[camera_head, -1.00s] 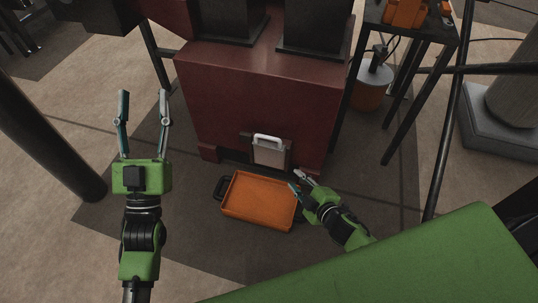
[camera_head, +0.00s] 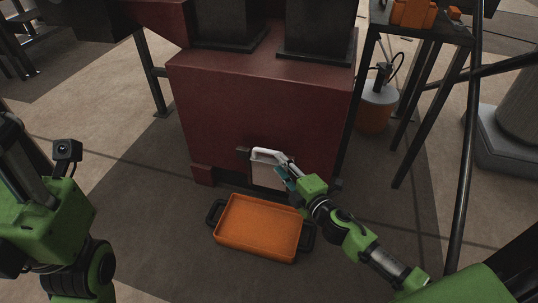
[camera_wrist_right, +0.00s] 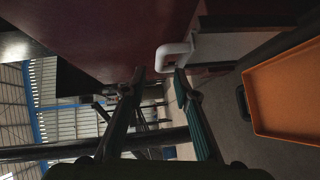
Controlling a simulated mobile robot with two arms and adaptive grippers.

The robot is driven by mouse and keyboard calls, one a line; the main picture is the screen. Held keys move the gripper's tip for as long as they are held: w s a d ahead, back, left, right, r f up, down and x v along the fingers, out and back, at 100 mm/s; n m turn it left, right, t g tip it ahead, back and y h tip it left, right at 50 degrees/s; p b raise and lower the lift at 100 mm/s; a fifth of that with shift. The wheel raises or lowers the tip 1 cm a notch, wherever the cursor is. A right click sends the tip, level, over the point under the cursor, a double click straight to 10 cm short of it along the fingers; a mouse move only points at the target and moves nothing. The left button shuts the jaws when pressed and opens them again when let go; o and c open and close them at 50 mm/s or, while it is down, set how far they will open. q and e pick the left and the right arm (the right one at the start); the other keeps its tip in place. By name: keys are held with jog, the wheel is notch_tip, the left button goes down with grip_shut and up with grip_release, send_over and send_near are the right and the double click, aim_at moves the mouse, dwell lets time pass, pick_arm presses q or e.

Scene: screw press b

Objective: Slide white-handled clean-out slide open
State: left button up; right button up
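The clean-out slide (camera_head: 262,174) is a pale plate low on the front of the dark red press (camera_head: 255,110), with a white handle (camera_head: 262,153) along its top. The handle also shows in the right wrist view (camera_wrist_right: 174,54), just ahead of the fingertips. My right gripper (camera_head: 284,168) is at the right end of the handle. In the right wrist view its fingers (camera_wrist_right: 160,78) are apart, with the handle's near end at the gap between the tips. My left gripper is out of the head view; only my left arm shows at the left edge.
A black metal stand (camera_head: 408,95) and an orange-and-grey container (camera_head: 376,105) are at the right. Floor left of the tray is clear.

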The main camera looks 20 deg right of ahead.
aim_at(269, 152)
jog(key=b+x, duration=0.2)
jog(key=x, duration=0.6)
grip_shut()
